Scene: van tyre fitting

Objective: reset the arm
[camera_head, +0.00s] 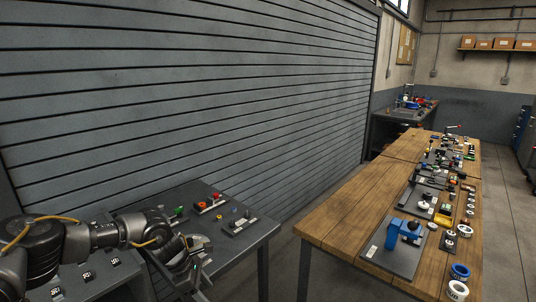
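My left arm (75,243) comes in from the left, low over the small grey table. Its gripper (197,264) hangs near the table's front edge, pointing down and to the right. The fingertips are small and dark here, so I cannot tell whether they are apart. I see nothing clearly held in them. My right gripper is not in view.
The grey table (262,229) carries buttons and switches, including a red button (216,196) and a green one (179,211). A wooden bench (340,215) with tools and a blue device (396,231) stands right. A shutter (200,90) closes the back. Floor shows between.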

